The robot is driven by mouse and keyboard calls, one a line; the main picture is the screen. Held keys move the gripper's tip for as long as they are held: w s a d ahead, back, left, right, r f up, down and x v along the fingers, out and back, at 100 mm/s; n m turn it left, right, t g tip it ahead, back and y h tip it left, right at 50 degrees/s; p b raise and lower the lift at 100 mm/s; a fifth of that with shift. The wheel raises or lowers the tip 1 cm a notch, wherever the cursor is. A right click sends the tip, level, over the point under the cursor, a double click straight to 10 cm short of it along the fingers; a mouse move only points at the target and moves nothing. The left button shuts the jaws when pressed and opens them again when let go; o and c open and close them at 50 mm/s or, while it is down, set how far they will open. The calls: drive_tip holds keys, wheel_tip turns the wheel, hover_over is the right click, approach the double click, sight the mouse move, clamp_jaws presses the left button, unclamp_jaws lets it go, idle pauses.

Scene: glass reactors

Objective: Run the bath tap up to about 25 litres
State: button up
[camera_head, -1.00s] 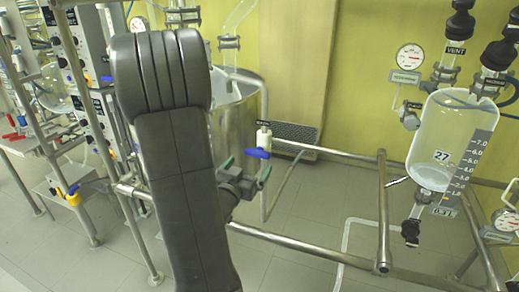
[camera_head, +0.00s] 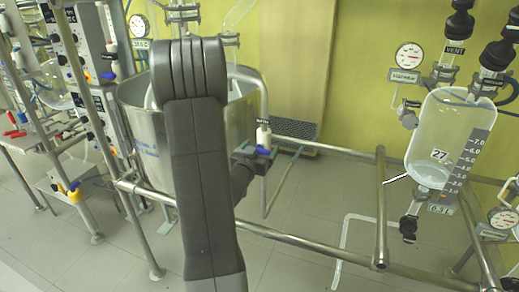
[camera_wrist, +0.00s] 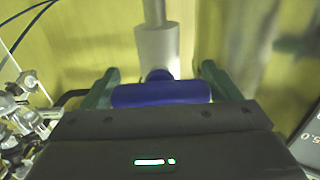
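The tap has a white body (camera_head: 263,136) and a blue handle (camera_head: 264,152), on a bent metal pipe beside the bath. The bath is a large steel vessel (camera_head: 148,135), partly hidden behind my arm. My gripper (camera_head: 255,155) is at the tap handle. In the wrist view, the blue handle (camera_wrist: 162,94) lies crosswise between the green fingers of my gripper (camera_wrist: 160,88). The fingers stand apart at the handle's two ends; firm contact does not show. The water level inside the bath cannot be seen.
A steel rail frame (camera_head: 300,240) runs in front and to the right. A graduated glass vessel (camera_head: 436,140) marked 27 hangs at the right, near a pressure gauge (camera_head: 409,55). A dark display (camera_wrist: 308,140) shows partly at the wrist view's right edge. Other glassware racks stand left.

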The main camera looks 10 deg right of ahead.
drive_tip(key=c, duration=0.6)
drive_tip(key=shift+o, duration=0.2)
drive_tip(key=shift+n, duration=0.3)
drive_tip(key=n, duration=0.2)
drive_tip(key=shift+n+b, duration=0.4)
drive_tip(key=shift+n, duration=2.2)
drive_tip(key=o, duration=1)
drive_tip(key=shift+s, duration=0.1)
